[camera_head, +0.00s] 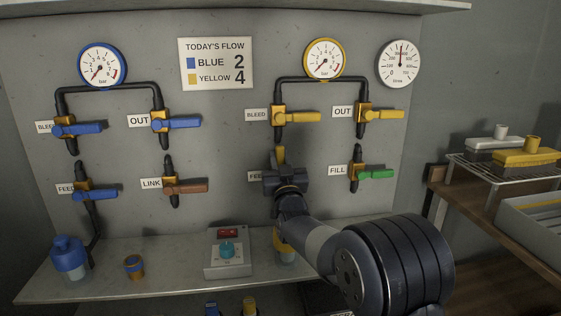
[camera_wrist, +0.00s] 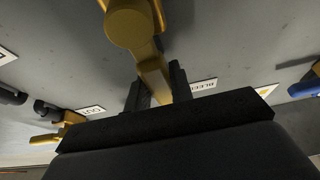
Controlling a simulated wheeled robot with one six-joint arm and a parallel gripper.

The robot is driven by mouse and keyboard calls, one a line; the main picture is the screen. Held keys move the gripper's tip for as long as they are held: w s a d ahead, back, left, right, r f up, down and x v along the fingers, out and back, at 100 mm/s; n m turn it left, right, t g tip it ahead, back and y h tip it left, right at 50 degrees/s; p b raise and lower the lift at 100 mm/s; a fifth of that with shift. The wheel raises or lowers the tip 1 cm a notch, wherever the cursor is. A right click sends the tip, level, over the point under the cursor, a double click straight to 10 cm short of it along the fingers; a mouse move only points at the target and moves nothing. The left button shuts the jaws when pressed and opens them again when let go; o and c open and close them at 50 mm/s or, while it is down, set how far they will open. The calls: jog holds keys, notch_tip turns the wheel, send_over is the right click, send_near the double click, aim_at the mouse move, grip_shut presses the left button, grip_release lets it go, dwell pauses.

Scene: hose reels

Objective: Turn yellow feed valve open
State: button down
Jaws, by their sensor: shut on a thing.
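The yellow feed valve stands on the grey panel below the yellow bleed valve, and a bit of its yellow metal (camera_head: 281,154) shows above my gripper (camera_head: 284,178). My gripper covers most of the valve in the head view and part of its FEED label (camera_head: 254,176). In the wrist view the yellow lever (camera_wrist: 152,68) runs from the valve's round hub (camera_wrist: 130,24) down between the two dark fingers (camera_wrist: 158,90). The fingers are shut on the lever. The exact angle of the lever is hard to tell.
The yellow bleed valve (camera_head: 297,117) is just above and the green-handled fill valve (camera_head: 376,174) to the right. The brown link valve (camera_head: 187,187) is to the left. A control box (camera_head: 228,262) stands on the shelf (camera_head: 180,266) below. A rack (camera_head: 500,172) is at far right.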

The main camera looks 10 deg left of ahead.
jog(key=c, duration=1.2)
grip_release()
jog(key=shift+c, duration=0.2)
